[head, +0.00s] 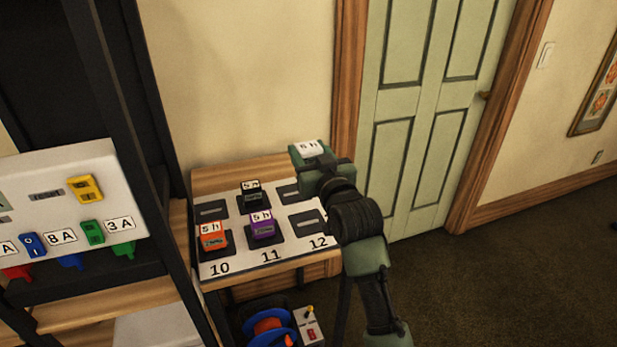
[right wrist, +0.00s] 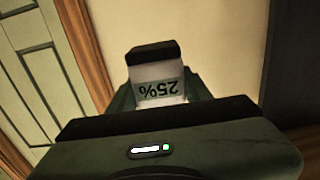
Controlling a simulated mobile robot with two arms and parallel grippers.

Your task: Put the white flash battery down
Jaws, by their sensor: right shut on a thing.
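My right gripper (head: 310,160) is shut on the white flash battery (head: 309,148), whose top carries a "5h" label. In the right wrist view the battery (right wrist: 157,78) shows a white body, a dark end and an upside-down "25%" marking. The gripper holds it near the back right of a white charging board (head: 234,228), and its height above the board is hard to judge. The board's front row is numbered 10, 11 and 12. My left gripper is not in view.
An orange battery (head: 214,236) sits over 10, a purple one (head: 263,227) over 11 and a black one (head: 251,193) behind it. The pads back left (head: 209,211), back right (head: 289,190) and over 12 (head: 306,220) look empty. A dark rack post (head: 150,170) stands left.

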